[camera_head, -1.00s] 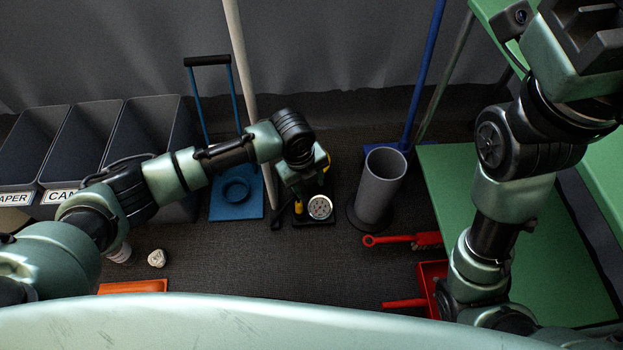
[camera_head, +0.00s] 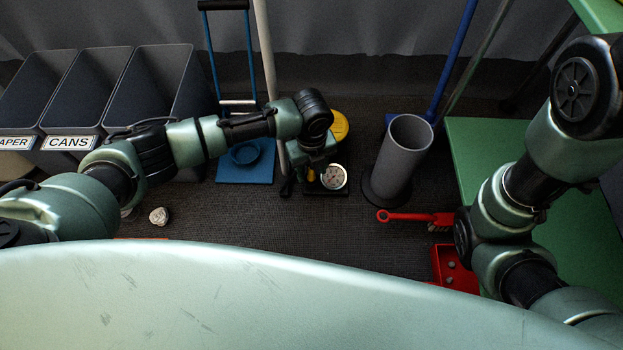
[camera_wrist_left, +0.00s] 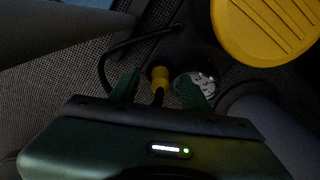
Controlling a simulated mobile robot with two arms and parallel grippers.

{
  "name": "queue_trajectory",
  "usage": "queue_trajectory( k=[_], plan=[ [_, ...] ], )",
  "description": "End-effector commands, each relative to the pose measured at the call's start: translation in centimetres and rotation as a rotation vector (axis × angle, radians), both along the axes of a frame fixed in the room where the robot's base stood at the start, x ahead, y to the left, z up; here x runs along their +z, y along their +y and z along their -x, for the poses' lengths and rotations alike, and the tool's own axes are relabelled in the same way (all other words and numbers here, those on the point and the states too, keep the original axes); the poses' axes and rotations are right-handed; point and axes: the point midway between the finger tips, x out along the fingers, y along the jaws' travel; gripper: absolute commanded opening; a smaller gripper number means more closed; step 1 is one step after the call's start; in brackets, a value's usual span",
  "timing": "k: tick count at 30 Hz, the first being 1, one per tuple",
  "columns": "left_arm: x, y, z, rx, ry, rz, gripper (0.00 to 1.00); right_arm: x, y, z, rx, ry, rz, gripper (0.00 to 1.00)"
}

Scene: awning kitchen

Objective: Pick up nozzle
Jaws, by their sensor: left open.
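The nozzle (camera_wrist_left: 160,76) shows in the left wrist view as a small yellow piece on a dark stem, with a black hose curving close by. My left gripper (camera_wrist_left: 158,90) is open, with one green finger on each side of the nozzle's stem; I cannot tell whether they touch it. The gauge also shows in the wrist view (camera_wrist_left: 204,80), partly behind a finger. My right gripper is out of view.
A yellow round part (camera_head: 341,126) stands behind the gauge. Grey bins (camera_head: 150,95) line the left. A crumpled white piece (camera_head: 159,216) lies on the floor.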

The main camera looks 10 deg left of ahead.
Motion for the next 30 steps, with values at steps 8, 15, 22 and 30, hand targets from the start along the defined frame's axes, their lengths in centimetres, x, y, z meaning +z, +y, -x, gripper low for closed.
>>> queue_trajectory(
  k=[8, 15, 22, 30],
  plan=[
    [0.0, 0.0, 0.0, 0.000, -0.001, 0.001, 0.36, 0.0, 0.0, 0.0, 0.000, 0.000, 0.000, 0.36],
    [0.0, 0.0, 0.0, 0.000, -0.001, 0.001, 0.00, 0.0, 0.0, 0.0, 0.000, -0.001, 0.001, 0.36],
    [0.2, 0.0, 0.0, 0.000, -0.001, 0.001, 0.00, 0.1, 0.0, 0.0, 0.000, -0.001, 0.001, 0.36],
    [3.0, 0.0, 0.0, 0.000, -0.001, 0.000, 0.00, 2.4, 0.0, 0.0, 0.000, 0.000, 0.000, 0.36]
  ],
)
